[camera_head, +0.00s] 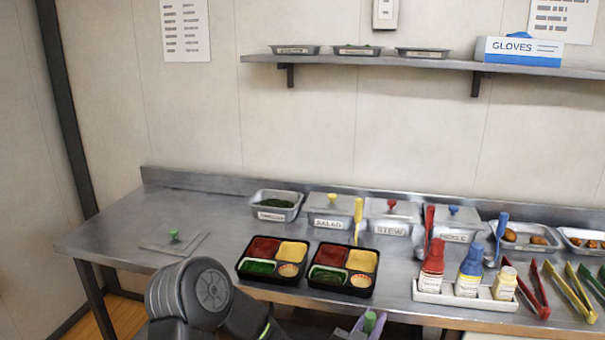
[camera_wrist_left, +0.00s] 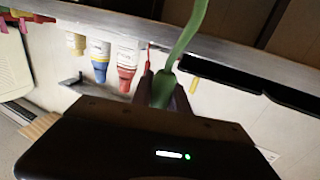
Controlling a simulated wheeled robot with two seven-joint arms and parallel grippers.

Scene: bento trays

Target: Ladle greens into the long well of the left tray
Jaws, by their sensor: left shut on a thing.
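The left tray (camera_head: 239,268) is black and sits near the table's front edge. It holds red, yellow and green portions and a small round pale cup. Green (camera_head: 258,267) shows in its lower-left well. An open steel pan of dark greens (camera_head: 276,215) stands behind it. My left gripper (camera_head: 370,325) is at the bottom of the head view, in front of and below the trays. In the left wrist view it (camera_wrist_left: 164,90) is shut on a green handle (camera_wrist_left: 188,35). The utensil's bowl end is not visible. My right gripper is not in view.
A similar right tray (camera_head: 311,274) sits beside the left one. A green-knobbed lid (camera_head: 174,238) lies flat at left. Lidded pans (camera_head: 330,218) line the back. Bottles (camera_head: 469,270) and coloured tongs (camera_head: 535,290) are at right. The table's left part is mostly clear.

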